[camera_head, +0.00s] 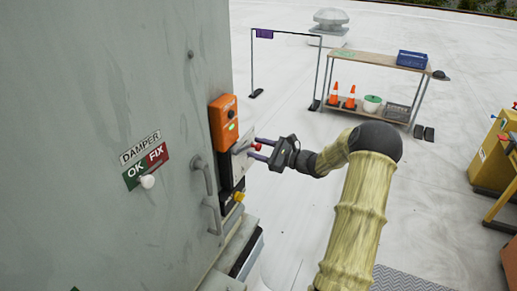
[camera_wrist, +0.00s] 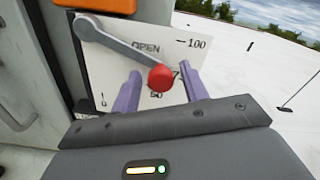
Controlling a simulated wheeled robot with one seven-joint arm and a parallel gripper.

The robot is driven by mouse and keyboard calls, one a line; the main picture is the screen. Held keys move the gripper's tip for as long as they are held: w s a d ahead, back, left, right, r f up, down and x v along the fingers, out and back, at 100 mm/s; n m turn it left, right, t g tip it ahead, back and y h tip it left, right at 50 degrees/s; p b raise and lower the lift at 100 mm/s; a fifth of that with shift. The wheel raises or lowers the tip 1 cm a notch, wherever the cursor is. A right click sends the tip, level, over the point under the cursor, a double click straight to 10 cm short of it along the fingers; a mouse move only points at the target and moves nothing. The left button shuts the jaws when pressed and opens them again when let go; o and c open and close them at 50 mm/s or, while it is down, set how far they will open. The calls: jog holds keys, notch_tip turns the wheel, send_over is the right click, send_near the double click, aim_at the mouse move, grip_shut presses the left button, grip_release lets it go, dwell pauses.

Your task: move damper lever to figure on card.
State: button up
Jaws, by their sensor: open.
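The damper lever (camera_wrist: 118,45) is a grey bar slanting down right from its pivot at the upper left of a white scale plate (camera_wrist: 108,72) in the wrist view. Its red knob (camera_wrist: 160,78) also shows in the head view (camera_head: 257,146). The plate reads OPEN, with 100 at upper right; lower figures are partly hidden by the knob and fingers. My gripper (camera_wrist: 160,72) is open, its purple fingers on either side of the knob in the picture; contact cannot be told. In the head view my gripper (camera_head: 254,149) reaches the plate from the right. I cannot make out a card with a figure.
A DAMPER sign (camera_head: 146,165) with OK and FIX halves and a white knob is on the grey cabinet (camera_head: 120,70). A bench (camera_head: 372,62) stands behind; open roof lies between.

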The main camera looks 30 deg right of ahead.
jog(key=b+v, duration=0.4)
jog(key=v, duration=1.3)
jog(key=shift+w+d, duration=0.1)
jog(key=s+a+f+n+g, duration=0.1)
jog(key=a+f+n+g, duration=0.15)
jog(key=a, duration=0.35)
jog(key=s+a+f+n+g+h, duration=0.1)
jog(key=a+f+n+g, duration=0.1)
jog(key=a+g, duration=0.3)
jog(key=s+a+f+n+g, duration=0.1)
jog(key=a+f+n+g, duration=0.15)
jog(key=a, duration=0.55)
jog(key=s+a+n+g+h, duration=0.1)
jog(key=s+a+n+h, duration=0.9)
jog(key=n, duration=0.7)
jog(key=s+f, duration=0.1)
jog(key=s, duration=0.1)
jog(key=shift+s+a+g, duration=0.3)
jog(key=shift+s+a, duration=0.05)
